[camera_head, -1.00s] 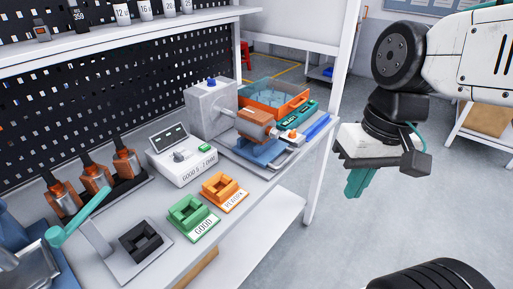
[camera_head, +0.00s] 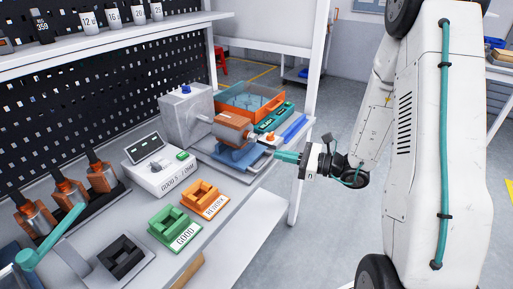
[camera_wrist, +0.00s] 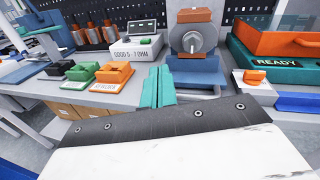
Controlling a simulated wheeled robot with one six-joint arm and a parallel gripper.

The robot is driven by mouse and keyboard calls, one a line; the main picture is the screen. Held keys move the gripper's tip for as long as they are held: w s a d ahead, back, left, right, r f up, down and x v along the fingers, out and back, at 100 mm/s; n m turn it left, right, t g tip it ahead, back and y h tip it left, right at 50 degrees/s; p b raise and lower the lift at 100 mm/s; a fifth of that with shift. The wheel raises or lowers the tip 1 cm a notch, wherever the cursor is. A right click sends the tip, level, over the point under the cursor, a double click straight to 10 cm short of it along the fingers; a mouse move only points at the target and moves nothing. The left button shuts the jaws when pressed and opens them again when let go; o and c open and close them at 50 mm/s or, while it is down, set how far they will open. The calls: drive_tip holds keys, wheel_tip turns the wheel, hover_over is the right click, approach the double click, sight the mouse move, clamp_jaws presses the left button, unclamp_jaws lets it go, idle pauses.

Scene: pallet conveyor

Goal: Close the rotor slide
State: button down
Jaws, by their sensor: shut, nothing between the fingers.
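The rotor fixture stands at the right end of the bench. Its copper-coloured rotor (camera_head: 232,127) lies on a blue cradle (camera_head: 237,156) beside a grey block (camera_head: 187,118) with a blue button. A small orange knob (camera_head: 271,139) on a pale block sits at the right of the cradle. In the wrist view the knob (camera_wrist: 252,77) is right of the fingers, and the blue cradle (camera_wrist: 195,72) lies ahead. My gripper (camera_head: 279,156) has teal fingers pressed together, empty, near the bench edge below the knob. Whether the fingers touch the fixture cannot be told.
An orange-rimmed bin (camera_head: 250,98) marked READY and a blue bar (camera_head: 294,128) lie behind and right of the rotor. A tester box (camera_head: 160,162) and green GOOD (camera_head: 174,227) and orange REWORK (camera_head: 203,198) nests stand left.

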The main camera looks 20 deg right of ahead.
drive_tip(key=w+d+f+m+t+h, duration=0.1)
drive_tip(key=d+f+m+t+h, duration=0.2)
drive_tip(key=d+f+m, duration=0.15)
approach(250, 144)
drive_tip(key=shift+n, duration=0.25)
drive_tip(key=x, duration=0.6)
drive_tip(key=shift+a+r, duration=0.35)
drive_tip(key=shift+a, duration=0.1)
